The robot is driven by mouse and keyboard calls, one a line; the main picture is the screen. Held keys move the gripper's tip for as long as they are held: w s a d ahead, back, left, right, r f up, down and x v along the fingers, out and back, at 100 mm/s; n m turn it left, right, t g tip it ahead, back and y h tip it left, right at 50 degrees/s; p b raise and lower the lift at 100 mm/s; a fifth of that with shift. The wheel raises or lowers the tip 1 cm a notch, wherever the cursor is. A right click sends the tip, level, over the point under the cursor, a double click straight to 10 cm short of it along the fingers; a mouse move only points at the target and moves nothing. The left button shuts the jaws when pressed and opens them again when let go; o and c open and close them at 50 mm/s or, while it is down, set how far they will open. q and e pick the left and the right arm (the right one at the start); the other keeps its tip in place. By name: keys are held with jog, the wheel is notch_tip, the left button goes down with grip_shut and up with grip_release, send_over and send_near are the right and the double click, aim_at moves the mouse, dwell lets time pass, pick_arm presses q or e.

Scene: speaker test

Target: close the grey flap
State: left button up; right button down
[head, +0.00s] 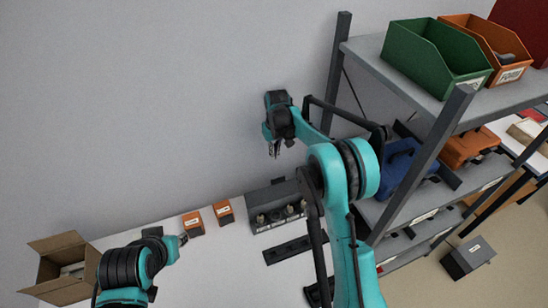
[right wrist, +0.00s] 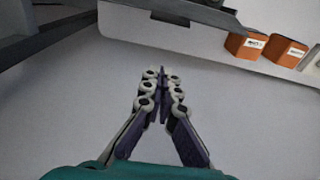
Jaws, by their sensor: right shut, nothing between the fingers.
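A dark grey unit (head: 252,222) stands on the white table, with round parts in its front. A dark grey panel (head: 268,194) stands up along its back and looks like the grey flap, raised; its hinge is too small to make out. In the right wrist view a dark strip (right wrist: 190,10) at the top edge may be part of this unit. My right gripper (head: 274,152) is above and behind the unit, apart from it; its fingers are shut and empty in the right wrist view (right wrist: 163,80). My left gripper (head: 183,239) is low over the table at left; its fingers are unclear.
Two orange boxes (head: 193,223) stand left of the unit. An open cardboard box (head: 62,290) is at far left. A dark rail (head: 287,250) lies in front of the unit. A metal shelf (head: 400,82) with bins, including a green bin (head: 425,60), rises at right.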

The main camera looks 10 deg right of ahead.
aim_at(279, 188)
jog(key=s+f+b, duration=0.1)
jog(key=s+f, duration=0.2)
jog(key=f, duration=0.4)
jog(key=shift+d+f, duration=0.2)
jog(key=shift+d, duration=0.1)
